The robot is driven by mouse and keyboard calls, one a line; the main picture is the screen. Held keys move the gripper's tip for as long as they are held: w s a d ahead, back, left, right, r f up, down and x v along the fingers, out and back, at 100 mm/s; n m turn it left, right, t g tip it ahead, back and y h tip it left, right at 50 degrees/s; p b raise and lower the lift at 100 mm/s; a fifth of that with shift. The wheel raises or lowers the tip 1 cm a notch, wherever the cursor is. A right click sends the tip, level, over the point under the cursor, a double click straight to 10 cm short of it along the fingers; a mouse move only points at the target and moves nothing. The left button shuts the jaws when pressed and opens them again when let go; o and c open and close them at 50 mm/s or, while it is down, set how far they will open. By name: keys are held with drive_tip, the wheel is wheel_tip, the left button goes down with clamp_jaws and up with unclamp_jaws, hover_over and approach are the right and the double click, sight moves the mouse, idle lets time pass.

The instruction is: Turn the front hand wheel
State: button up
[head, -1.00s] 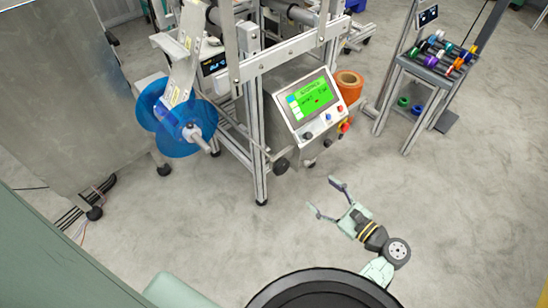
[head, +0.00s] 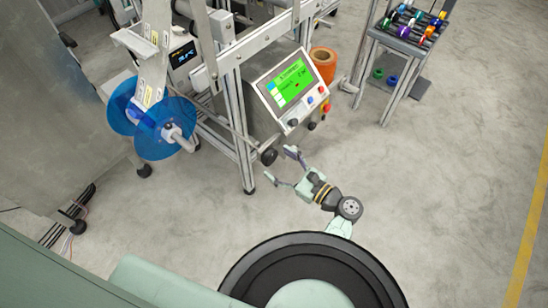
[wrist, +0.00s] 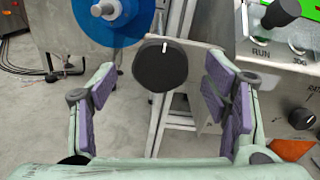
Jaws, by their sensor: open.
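The front hand wheel is a black round knob (head: 268,156) low on the front of the machine, below its green-screened panel. In the wrist view the hand wheel (wrist: 161,65) shows face-on with a white mark at its top edge. My gripper (head: 279,164) is open and empty, just in front of the hand wheel. In the wrist view the purple-padded fingers of my gripper (wrist: 160,98) stand apart to the left and right of the wheel, with visible room on both sides. I cannot tell how deep the wheel lies between them.
A blue reel (head: 165,125) hangs on a spindle left of the wheel. The control panel (head: 290,85) with small knobs is above and right. An orange roll (head: 323,62) and a rack of coloured spools (head: 405,30) stand farther right. The floor at right is clear.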

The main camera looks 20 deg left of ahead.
drive_tip(key=shift+x, duration=1.35)
drive_tip(key=shift+c, duration=0.4)
drive_tip(key=c, duration=1.1)
